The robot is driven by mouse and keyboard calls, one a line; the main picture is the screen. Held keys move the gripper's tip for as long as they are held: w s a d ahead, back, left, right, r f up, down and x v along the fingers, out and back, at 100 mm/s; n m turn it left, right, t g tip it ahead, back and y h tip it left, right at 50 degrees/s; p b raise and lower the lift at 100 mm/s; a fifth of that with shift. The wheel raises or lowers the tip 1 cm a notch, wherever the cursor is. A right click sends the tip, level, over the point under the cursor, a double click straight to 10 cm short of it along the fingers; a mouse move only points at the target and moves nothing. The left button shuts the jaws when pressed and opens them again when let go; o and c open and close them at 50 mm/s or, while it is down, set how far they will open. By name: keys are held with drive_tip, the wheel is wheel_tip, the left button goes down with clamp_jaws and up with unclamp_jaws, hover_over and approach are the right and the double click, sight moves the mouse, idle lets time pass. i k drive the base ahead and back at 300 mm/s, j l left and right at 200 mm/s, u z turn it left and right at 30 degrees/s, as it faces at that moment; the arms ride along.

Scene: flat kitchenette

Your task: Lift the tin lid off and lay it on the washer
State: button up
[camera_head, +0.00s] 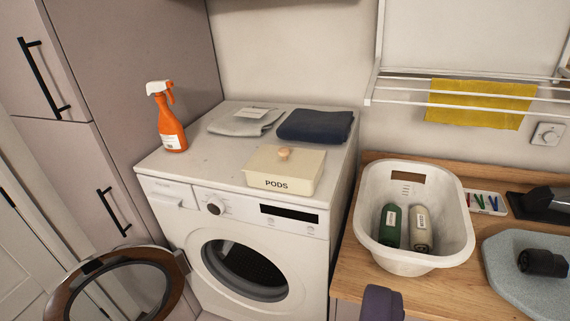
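A cream tin (285,181) marked PODS stands on the front right part of the washer top. Its flat cream lid (302,160) sits on it, with a small round wooden knob (284,153) in the middle. The white washer (190,160) stands left of centre, its round door swung open to the left. I cannot make out my gripper or its fingers in this view.
An orange spray bottle (169,117), a grey folded cloth (240,122) and a navy folded cloth (315,125) are on the washer. Bare top lies left of the tin. A white basket (365,225) with two bottles stands on the wooden counter (345,270). A dark rounded shape (382,304) shows below.

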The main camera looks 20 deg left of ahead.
sight(287, 162)
drive_tip(key=i+j+u, duration=0.15)
drive_tip(key=i+j, duration=0.15)
drive_tip(key=i+j+u, duration=0.1)
drive_tip(key=i, duration=0.4)
drive_tip(key=i+j+u, duration=0.15)
drive_tip(key=i+j, duration=0.15)
drive_tip(key=i+j+u, duration=0.15)
drive_tip(key=i, duration=0.4)
